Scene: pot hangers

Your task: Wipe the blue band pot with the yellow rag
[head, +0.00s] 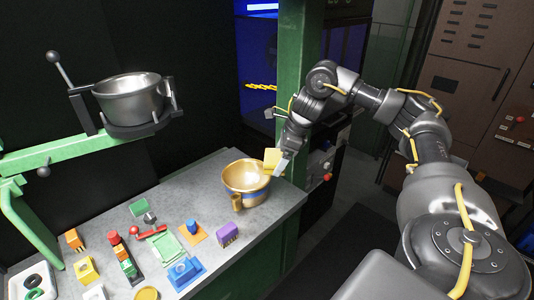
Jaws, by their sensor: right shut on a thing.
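The blue band pot (237,189) is a gold-coloured bowl with a blue band partly visible around its side. It stands upright at the right end of the grey worktop. My right gripper (279,163) is at the pot's back right rim, pointing down, shut on the yellow rag (271,157). The rag is a small yellow piece beside the rim; I cannot tell whether it touches the pot. The gripper's fingertips are small and partly hidden by the rag. My left gripper is not in view.
A steel pot (130,95) hangs in a holder on a green beam (45,160) at the left. Several small coloured blocks and parts, including a purple block (227,234) and a blue part (186,272), lie on the worktop (180,200). A green post (291,80) stands behind the gripper.

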